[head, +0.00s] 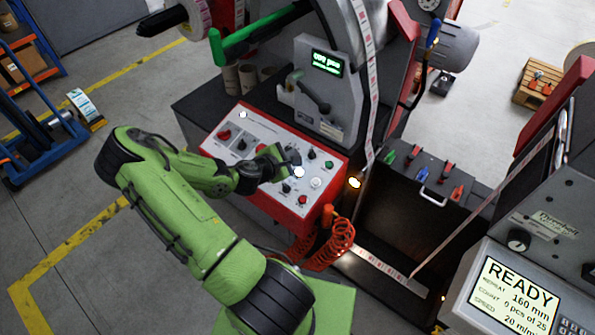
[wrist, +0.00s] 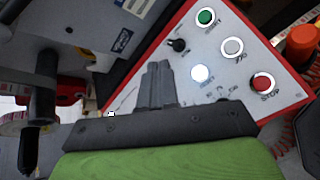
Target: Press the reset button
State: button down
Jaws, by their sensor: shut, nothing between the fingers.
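A white, brightly lit button (head: 299,172) sits on the right part of the sloped control panel (head: 262,134). It also shows in the wrist view (wrist: 200,74), just right of my fingertips. The small lettering beside it looks like "RESET" but is hard to read. My gripper (head: 291,158) is shut and empty, low over the panel beside the lit button. In the wrist view its fingers (wrist: 158,80) stand left of the button and do not cover it. I cannot tell whether the fingertips touch the panel.
Close by on the panel are a green button (wrist: 206,17), a second white button (wrist: 232,47), a red STOP button (wrist: 262,84) and a black knob (wrist: 178,45). A grey housing with a green display (head: 327,63) rises behind. An orange coiled hose (head: 330,246) hangs in front.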

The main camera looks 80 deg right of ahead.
jog(key=f+b, duration=0.2)
jog(key=d+f+b, duration=0.1)
jog(key=f+b, duration=0.1)
jog(key=f, duration=0.1)
jog(key=s+d+f+b, duration=0.1)
jog(key=f+b, duration=0.1)
jog(key=f, duration=0.1)
jog(key=shift+d+f, duration=0.1)
jog(key=shift+f, duration=0.05)
dwell(1.7)
jog(key=shift+d+f+b, duration=0.1)
jog(key=shift+f+b, duration=0.3)
jog(key=shift+b, duration=0.05)
jog(key=shift+f+b, duration=0.3)
jog(key=shift+f, duration=0.1)
dwell(0.4)
jog(key=shift+r+p, duration=0.75)
jog(key=shift+r, duration=0.1)
jog(key=r+p, duration=0.1)
jog(key=a+r+p, duration=0.1)
jog(key=r, duration=0.1)
jog(key=r+p, duration=0.1)
jog(key=p, duration=0.1)
jog(key=shift+w+a+r, duration=0.25)
jog(key=shift+w+r, duration=0.05)
jog(key=shift+r, duration=0.1)
